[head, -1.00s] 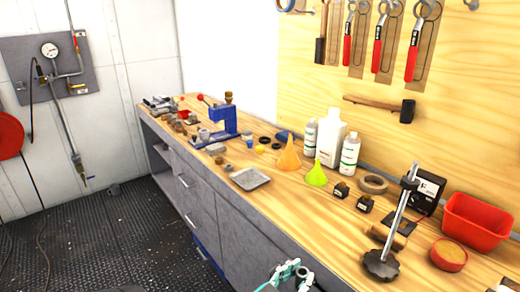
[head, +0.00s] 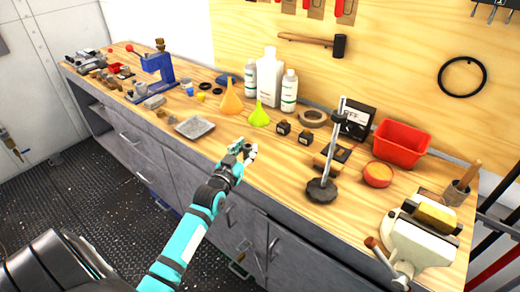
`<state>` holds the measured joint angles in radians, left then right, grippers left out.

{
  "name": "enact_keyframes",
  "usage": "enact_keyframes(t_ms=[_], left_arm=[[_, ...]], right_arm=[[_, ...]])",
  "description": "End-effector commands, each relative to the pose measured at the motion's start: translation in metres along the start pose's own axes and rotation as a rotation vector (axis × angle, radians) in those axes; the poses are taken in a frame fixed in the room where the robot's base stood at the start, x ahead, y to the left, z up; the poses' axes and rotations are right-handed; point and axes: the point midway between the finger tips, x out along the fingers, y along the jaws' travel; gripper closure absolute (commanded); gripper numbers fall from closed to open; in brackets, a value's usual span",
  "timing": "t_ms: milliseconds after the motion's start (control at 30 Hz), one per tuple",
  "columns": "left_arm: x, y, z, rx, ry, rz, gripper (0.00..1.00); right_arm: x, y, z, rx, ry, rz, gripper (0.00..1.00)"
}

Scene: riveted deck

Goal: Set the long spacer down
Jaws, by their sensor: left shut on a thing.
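My left gripper (head: 245,151) is over the front edge of the wooden workbench (head: 300,222), left of the stand with the dark round base. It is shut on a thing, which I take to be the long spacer. The spacer is small and mostly hidden by the fingers, so I cannot make out its shape or tilt. I cannot tell whether it touches the bench top. My right gripper is not in view.
The stand (head: 321,190) with its upright rod is right of my gripper. A grey tray (head: 194,127) lies to its left. A vise (head: 420,240) is at the right end. Bare wood lies around the gripper.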

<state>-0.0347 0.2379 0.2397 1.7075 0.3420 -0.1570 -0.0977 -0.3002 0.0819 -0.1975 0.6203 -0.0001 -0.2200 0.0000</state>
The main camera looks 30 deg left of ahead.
Motion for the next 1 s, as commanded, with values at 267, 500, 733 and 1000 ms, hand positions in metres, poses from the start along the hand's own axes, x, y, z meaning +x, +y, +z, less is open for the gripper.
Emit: enact_keyframes(t_ms=[267, 500, 733, 1000], left_arm=[[0.024, 0.049, 0.003, -0.002, 0.002, 0.000, 1.00], [0.026, 0.053, 0.024, 0.004, -0.002, 0.001, 1.00], [0.026, 0.053, 0.040, 0.002, 0.004, 0.001, 1.00], [0.026, 0.053, 0.043, 0.001, 0.003, 0.000, 1.00]], right_arm=[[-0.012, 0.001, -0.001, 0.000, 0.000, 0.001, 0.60], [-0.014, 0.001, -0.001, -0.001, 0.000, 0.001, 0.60], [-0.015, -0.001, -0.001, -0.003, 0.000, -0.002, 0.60], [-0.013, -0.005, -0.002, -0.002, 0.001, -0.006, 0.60]])
